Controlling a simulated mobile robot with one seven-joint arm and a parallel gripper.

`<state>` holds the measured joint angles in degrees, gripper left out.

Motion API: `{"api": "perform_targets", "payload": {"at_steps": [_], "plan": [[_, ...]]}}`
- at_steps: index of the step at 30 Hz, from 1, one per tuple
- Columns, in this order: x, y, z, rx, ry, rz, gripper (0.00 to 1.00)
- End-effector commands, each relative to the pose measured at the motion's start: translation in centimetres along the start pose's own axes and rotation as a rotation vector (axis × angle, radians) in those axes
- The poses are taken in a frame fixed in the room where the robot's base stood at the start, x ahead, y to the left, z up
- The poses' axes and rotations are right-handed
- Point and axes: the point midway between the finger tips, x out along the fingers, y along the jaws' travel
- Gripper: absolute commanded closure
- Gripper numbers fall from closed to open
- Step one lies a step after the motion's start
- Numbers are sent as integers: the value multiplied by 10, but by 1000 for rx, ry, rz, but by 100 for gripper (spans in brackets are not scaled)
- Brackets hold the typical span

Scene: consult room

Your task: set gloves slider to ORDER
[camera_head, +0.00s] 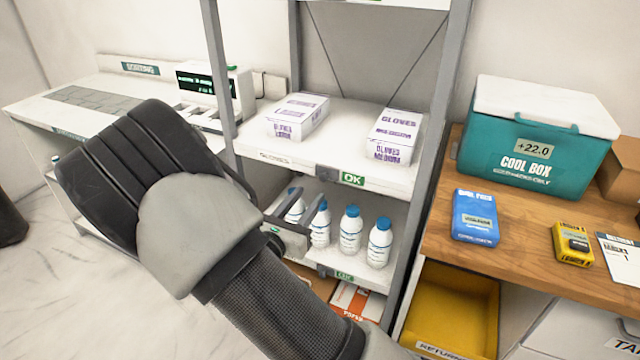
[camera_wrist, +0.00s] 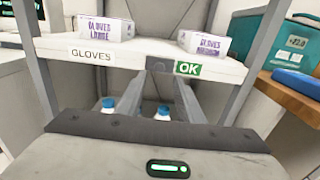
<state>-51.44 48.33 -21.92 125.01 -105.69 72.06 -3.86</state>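The gloves slider (camera_head: 352,179) is on the front edge of the shelf that holds the glove boxes, and shows a green OK panel. In the wrist view the slider (camera_wrist: 188,68) is slightly right of centre, beside the GLOVES label (camera_wrist: 92,54) to its left. ORDER is not visible on it. My gripper (camera_head: 306,210) is in front of the shelf, below and left of the slider. In the wrist view my gripper (camera_wrist: 160,78) has its two fingers apart with nothing between them, apart from the slider.
Glove boxes (camera_head: 298,116) (camera_head: 395,136) sit on the shelf. Several blue-capped bottles (camera_head: 350,231) stand on the shelf below, close to my gripper. A metal post (camera_head: 424,165) stands right of the slider. A wooden counter with a cool box (camera_head: 530,145) is further right.

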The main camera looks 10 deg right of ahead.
Motion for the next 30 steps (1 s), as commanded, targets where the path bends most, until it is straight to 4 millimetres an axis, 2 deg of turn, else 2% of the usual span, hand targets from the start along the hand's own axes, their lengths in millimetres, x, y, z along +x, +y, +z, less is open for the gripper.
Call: {"api": "perform_targets", "payload": {"at_steps": [1,6,12,17,24,25,30], "plan": [[12,0,-2,2,-1,-3,66],[46,-1,-1,1,-1,-3,66],[72,0,-1,2,0,-1,66],[81,0,0,1,0,-1,66],[81,0,0,1,1,0,66],[81,0,0,1,1,0,68],[81,0,0,1,1,0,96]]}}
